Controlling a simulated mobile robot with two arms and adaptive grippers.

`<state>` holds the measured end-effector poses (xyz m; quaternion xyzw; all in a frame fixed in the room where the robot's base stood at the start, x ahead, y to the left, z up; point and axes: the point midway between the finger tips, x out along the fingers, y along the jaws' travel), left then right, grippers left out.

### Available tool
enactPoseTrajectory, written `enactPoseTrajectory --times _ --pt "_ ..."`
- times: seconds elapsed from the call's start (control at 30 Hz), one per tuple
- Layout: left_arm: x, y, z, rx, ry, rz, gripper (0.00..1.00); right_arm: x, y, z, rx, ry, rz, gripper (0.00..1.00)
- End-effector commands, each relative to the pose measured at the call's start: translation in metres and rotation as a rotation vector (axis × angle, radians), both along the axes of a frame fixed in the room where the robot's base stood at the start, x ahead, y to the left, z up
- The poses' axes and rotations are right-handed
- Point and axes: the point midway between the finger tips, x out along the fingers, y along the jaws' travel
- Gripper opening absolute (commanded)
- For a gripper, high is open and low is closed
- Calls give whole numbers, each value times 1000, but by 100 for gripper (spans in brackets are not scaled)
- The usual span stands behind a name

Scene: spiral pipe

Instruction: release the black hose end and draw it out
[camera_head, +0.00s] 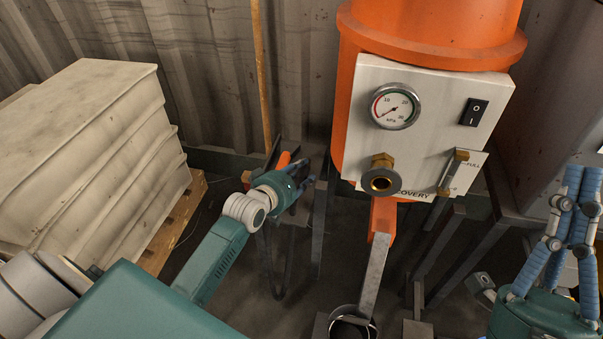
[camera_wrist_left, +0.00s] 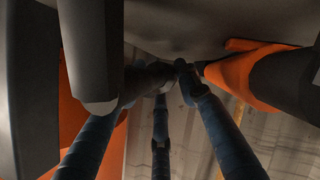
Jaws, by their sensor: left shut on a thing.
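My left gripper (camera_head: 300,180) is low in front of the orange machine, left of its panel. In the left wrist view its blue fingers (camera_wrist_left: 180,80) close together around a dark part, which I take for the black hose end. An orange collar (camera_wrist_left: 235,75) with a thick black body (camera_wrist_left: 290,75) runs from there to the right. In the head view, orange (camera_head: 284,160) shows behind the gripper, and a dark hose-like loop (camera_head: 268,250) hangs below; the grip itself is hidden. My right gripper (camera_head: 581,180) is at the far right, fingers upward; its grip is unclear.
The orange machine (camera_head: 440,30) carries a panel with a gauge (camera_head: 395,106), a switch (camera_head: 473,112) and a brass port (camera_head: 380,180) with an open mouth. Dark frame legs stand below. Stacked pale sacks (camera_head: 80,150) on a pallet fill the left. A corrugated wall closes the back.

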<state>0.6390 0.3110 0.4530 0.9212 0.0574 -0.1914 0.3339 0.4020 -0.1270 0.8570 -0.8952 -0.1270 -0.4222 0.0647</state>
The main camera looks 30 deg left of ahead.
Motion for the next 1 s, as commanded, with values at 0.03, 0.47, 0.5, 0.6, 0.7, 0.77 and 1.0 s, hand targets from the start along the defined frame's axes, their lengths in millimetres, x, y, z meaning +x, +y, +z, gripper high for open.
enactPoseTrajectory --times 0.03,0.47,0.5,0.6,0.7,0.77,1.0 --pt "0 0 0 0 -1 0 5 -1 0 1 3 -7 1 0" --pt "0 0 0 0 -1 0 51 -3 0 2 5 -14 1 0" --pt "0 0 0 0 -1 0 55 -3 0 2 5 -14 1 0" --pt "0 0 0 0 0 0 55 -3 0 2 4 -14 1 0" --pt "0 0 -1 0 1 0 55 -3 0 2 5 -13 1 0" --pt "0 0 -1 0 3 0 55 -2 -1 3 5 -13 1 0" --pt "0 0 20 0 2 0 55 -2 -1 26 4 -14 0 0"
